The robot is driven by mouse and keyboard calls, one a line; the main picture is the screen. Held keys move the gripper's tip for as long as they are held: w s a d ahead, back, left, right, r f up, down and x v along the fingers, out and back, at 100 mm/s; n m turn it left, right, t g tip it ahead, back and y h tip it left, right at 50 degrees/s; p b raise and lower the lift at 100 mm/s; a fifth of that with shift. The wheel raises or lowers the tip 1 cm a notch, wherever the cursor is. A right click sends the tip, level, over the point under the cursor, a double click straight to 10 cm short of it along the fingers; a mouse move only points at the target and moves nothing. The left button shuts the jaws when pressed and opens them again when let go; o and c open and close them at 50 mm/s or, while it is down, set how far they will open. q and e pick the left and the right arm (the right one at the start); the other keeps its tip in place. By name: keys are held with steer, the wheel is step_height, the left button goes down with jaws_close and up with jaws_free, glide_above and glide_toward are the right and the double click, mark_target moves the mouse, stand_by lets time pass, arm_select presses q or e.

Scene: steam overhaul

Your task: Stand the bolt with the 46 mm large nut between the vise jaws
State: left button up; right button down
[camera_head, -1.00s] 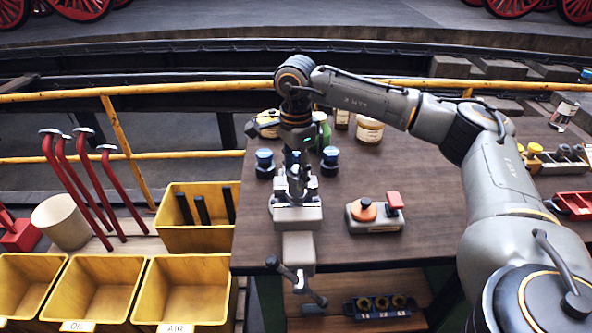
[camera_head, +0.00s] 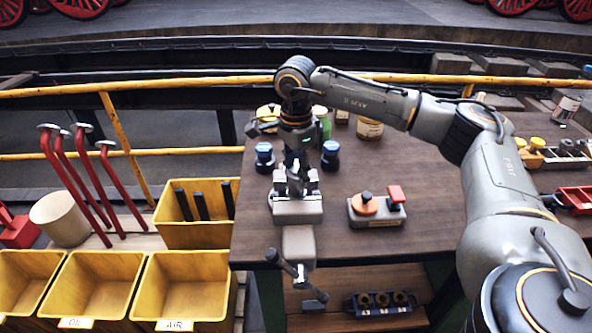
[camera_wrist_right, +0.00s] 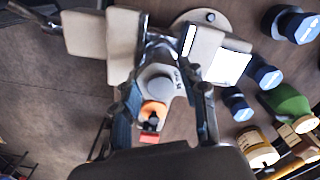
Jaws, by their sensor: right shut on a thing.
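The grey vise (camera_head: 297,212) stands at the front left of the workbench, its handle hanging below the edge. My right gripper (camera_head: 295,184) points down right at the jaws and hides most of the gap between them. In the right wrist view, the right gripper (camera_wrist_right: 163,95) is shut on the bolt with its large nut (camera_wrist_right: 158,78), a grey round-looking piece with small lettering. Pale vise jaw blocks (camera_wrist_right: 124,38) lie on both sides of the bolt area. I cannot tell whether the bolt touches the jaws or how deep it sits. My left gripper is out of view.
Two blue-capped items (camera_head: 264,155) stand just behind the vise. A control box with an orange knob and red switch (camera_head: 376,209) is right of it. Yellow bins (camera_head: 184,285) are to the left.

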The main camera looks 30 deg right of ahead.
steer(key=shift+f+b, duration=0.3)
steer(key=shift+f, duration=0.1)
steer(key=c, duration=0.7)
jaws_free()
steer(key=shift+o, duration=0.2)
steer(key=shift+s+f, duration=0.1)
steer(key=shift+r+p, duration=2.55)
steer(key=shift+r, duration=1.55)
steer(key=shift+f, duration=0.15)
